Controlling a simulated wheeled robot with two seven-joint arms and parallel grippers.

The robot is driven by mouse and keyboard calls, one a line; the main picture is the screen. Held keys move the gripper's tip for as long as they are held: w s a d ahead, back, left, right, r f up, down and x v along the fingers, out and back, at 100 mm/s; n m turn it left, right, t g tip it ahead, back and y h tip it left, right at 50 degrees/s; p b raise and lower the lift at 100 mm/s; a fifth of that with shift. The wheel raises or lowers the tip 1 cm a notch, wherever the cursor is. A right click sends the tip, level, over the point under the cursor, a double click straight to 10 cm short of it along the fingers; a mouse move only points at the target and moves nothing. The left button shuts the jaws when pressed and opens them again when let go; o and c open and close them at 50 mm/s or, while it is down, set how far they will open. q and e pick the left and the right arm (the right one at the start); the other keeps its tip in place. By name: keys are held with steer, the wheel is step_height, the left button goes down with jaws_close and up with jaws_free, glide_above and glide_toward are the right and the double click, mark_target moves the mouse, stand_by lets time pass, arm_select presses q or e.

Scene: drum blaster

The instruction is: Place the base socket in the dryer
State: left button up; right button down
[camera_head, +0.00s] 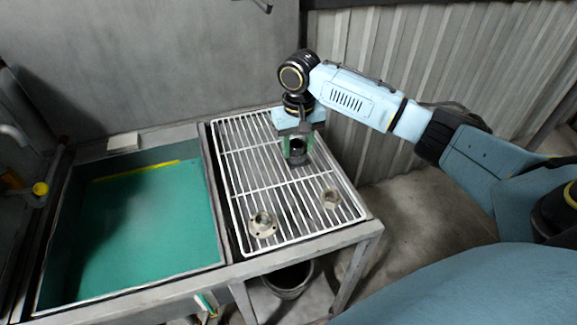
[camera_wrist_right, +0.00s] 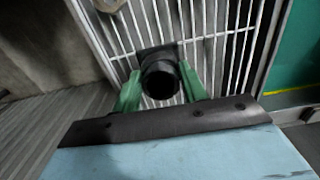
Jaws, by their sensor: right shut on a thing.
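The base socket (camera_head: 296,154), a black hollow cylinder, is at the far part of the white wire rack of the dryer (camera_head: 245,192). My right gripper (camera_head: 297,146) points down and its green fingers are shut on it. In the right wrist view the socket (camera_wrist_right: 160,80) sits between the two green fingertips, with its round opening facing the camera and a flat dark base behind. The rack bars (camera_wrist_right: 205,25) lie just beyond it. I cannot tell whether the base touches the bars. My left gripper is not in view.
Two metal flanged parts, one near the front (camera_head: 262,225) and one at the right (camera_head: 330,198), stand on the rack. A green-bottomed sink (camera_head: 150,225) is to the left. A dark bucket (camera_head: 288,280) is below.

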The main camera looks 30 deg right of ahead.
steer(key=shift+f+b, duration=0.4)
steer(key=shift+f, duration=3.2)
steer(key=c, duration=0.8)
jaws_free()
steer(key=shift+f, duration=0.15)
